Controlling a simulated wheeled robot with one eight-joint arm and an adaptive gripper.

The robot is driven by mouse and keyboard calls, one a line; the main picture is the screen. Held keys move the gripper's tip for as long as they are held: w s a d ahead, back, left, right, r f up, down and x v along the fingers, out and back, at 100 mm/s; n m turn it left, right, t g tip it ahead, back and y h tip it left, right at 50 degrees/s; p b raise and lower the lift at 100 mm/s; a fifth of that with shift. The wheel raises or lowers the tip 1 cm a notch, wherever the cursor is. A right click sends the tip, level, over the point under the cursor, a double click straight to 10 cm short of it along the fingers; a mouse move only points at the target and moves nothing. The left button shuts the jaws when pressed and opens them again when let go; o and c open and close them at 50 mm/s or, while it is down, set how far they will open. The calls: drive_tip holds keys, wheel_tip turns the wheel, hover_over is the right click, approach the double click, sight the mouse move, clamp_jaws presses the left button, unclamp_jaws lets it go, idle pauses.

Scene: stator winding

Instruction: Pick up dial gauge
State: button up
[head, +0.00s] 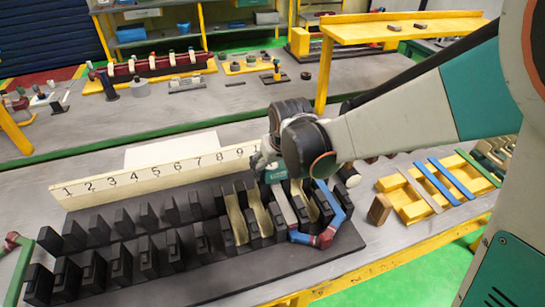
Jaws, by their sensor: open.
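My gripper (268,165) is at the end of my arm, low over the right part of the black slotted fixture (150,290), near the number 9 end of the scale. My dark wrist covers part of it, and its fingertips are hard to make out. It is open, and I see nothing held in it. I cannot pick out the dial gauge with certainty; it may be hidden behind my wrist or too small to tell among the items around.
A cream number board (150,180) stands behind the fixture. A blue and red bent part (326,238) lies at its right end. A yellow rack (415,205) with coloured strips and a brown block (380,209) are to the right. A back bench (210,103) holds several tools.

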drive_tip(key=shift+r, duration=0.1)
drive_tip(key=shift+c, duration=0.5)
drive_tip(key=c, duration=1)
drive_tip(key=shift+c, duration=0.2)
